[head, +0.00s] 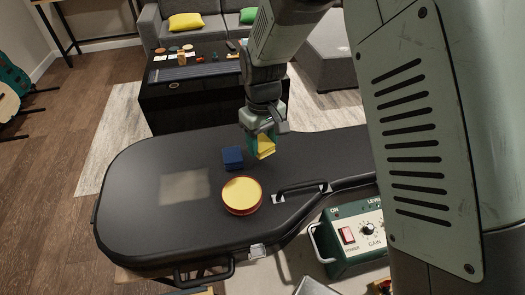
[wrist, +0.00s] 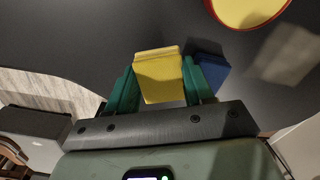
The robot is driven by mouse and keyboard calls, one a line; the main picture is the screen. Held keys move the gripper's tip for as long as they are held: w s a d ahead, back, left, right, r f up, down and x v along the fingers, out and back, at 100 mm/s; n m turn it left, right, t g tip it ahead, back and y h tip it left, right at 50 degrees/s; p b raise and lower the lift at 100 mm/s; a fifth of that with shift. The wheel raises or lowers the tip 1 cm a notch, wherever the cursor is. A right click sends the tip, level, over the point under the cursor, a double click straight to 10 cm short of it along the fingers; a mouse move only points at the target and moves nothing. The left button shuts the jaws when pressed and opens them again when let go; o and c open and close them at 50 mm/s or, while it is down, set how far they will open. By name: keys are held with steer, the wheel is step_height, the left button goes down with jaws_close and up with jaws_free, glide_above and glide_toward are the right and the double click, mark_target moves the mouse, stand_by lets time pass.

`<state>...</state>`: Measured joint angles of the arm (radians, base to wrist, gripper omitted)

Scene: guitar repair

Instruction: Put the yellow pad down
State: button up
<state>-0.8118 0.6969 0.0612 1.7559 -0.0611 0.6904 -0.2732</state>
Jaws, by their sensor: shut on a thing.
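The yellow pad (head: 266,147) is a small yellow block held between the green fingers of my gripper (head: 262,143). In the head view it is over the black guitar case (head: 140,215), near its back edge. In the wrist view the yellow pad (wrist: 159,76) sits between both fingers of my gripper (wrist: 160,82). I cannot tell for sure whether the pad touches the case. A dark blue pad (head: 233,158) lies on the case just left of my gripper; it also shows in the wrist view (wrist: 212,68), partly behind a finger.
A round red-rimmed tin with a yellow top (head: 242,194) stands on the case in front of the blue pad. The case's handle (head: 301,188) is right of the tin. A green amplifier (head: 352,238) is at the front right. The case's left part is clear.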

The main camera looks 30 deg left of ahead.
mark_target(263, 143)
steer(key=shift+f, duration=1.85)
steer(key=shift+f, duration=0.15)
steer(key=o, duration=1.1)
